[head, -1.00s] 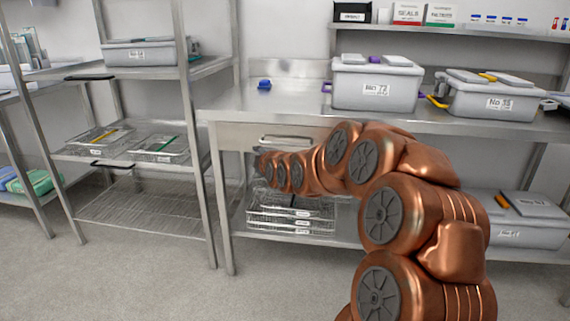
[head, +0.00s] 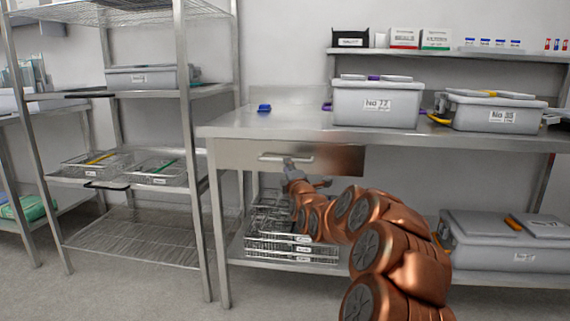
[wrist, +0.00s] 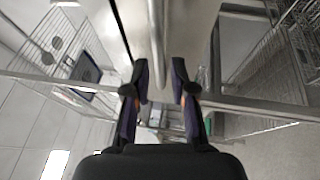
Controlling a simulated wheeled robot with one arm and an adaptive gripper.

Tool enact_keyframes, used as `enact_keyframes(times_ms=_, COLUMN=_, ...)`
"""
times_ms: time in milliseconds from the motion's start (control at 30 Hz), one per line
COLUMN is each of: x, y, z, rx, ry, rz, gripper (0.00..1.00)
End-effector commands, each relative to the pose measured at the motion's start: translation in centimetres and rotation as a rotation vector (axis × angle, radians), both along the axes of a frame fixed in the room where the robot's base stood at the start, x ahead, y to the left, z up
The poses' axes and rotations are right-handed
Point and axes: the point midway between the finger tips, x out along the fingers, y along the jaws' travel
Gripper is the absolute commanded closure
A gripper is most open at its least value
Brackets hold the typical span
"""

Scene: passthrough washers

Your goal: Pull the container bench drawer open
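The container bench (head: 240,122) is a steel table with a wide drawer (head: 235,153) under its left part. The drawer looks shut, its front close beneath the top's edge. A horizontal bar handle (head: 272,158) runs along the drawer front. My gripper (head: 289,163) is at the right part of this handle. In the wrist view, the two dark fingers of my gripper (wrist: 160,72) are spread, and the handle bar (wrist: 158,45) runs between them with a gap showing on each side. Whether either finger touches the bar is unclear.
Grey lidded containers (head: 375,108) stand on the bench top, with a small blue item (head: 264,107) to their left. Wire baskets (head: 290,250) sit on the lower shelf beneath the drawer. A steel rack (head: 200,190) stands close at left. The floor in front is clear.

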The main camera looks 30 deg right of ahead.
Motion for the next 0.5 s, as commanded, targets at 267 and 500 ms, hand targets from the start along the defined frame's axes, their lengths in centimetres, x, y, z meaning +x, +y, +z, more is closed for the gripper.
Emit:
enact_keyframes(times_ms=267, x=2.2, y=-0.6, z=0.3, rx=-0.002, ry=-0.001, rz=0.002, gripper=0.75)
enact_keyframes(times_ms=500, x=3.9, y=-1.1, z=0.5, rx=0.0, ry=0.001, rz=0.002, gripper=0.75)
